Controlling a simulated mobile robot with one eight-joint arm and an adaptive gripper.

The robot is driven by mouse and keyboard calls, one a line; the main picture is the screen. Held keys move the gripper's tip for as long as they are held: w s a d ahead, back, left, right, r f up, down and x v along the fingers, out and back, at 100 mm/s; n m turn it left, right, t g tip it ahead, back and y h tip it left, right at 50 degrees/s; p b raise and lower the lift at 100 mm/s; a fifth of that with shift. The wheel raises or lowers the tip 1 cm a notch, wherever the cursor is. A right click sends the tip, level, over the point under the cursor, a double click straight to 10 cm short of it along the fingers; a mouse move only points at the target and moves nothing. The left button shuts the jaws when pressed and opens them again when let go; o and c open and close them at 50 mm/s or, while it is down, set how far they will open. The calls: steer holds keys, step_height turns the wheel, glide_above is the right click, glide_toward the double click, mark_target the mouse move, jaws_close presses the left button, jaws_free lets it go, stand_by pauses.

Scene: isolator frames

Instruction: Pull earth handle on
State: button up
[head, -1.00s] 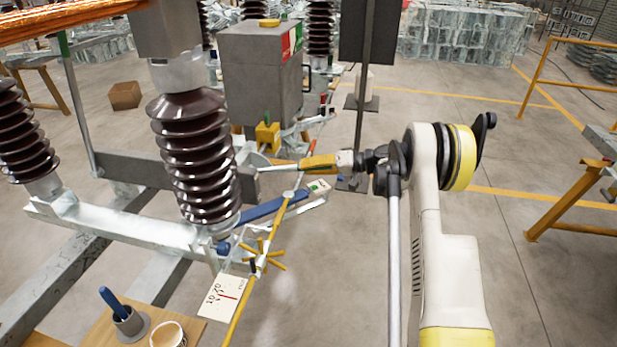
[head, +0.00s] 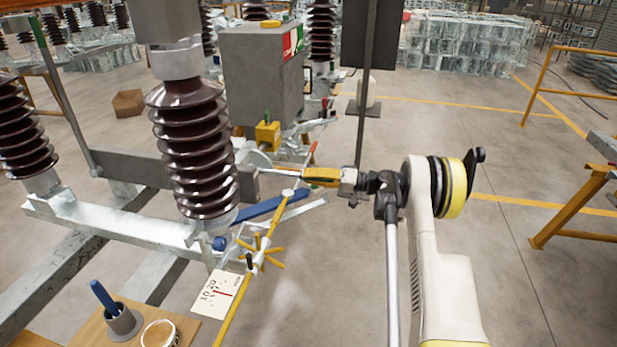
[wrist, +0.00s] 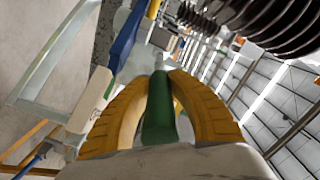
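My gripper (head: 306,175) has yellow fingers and is at the right end of a thin pale rod (head: 280,171). The rod runs left to a grey mechanism beside the brown insulator. In the wrist view, a green handle (wrist: 158,108) lies between the two curved yellow fingers (wrist: 168,80), which are closed around it. I take this green bar to be the earth handle; in the head view the fingers hide it. A blue handle (head: 275,207) is just below my gripper, apart from it, and also shows in the wrist view (wrist: 126,40).
A brown ribbed insulator (head: 192,150) stands left of my gripper. A grey cabinet (head: 258,75) and a dark post (head: 365,100) are behind it. A yellow rod with a spoked wheel (head: 260,257) is below. Open floor lies to the right, with an orange rail (head: 572,205) beyond.

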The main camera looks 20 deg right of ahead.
steer(key=o, duration=0.4)
steer(key=shift+a, duration=0.15)
steer(key=v, duration=1.2)
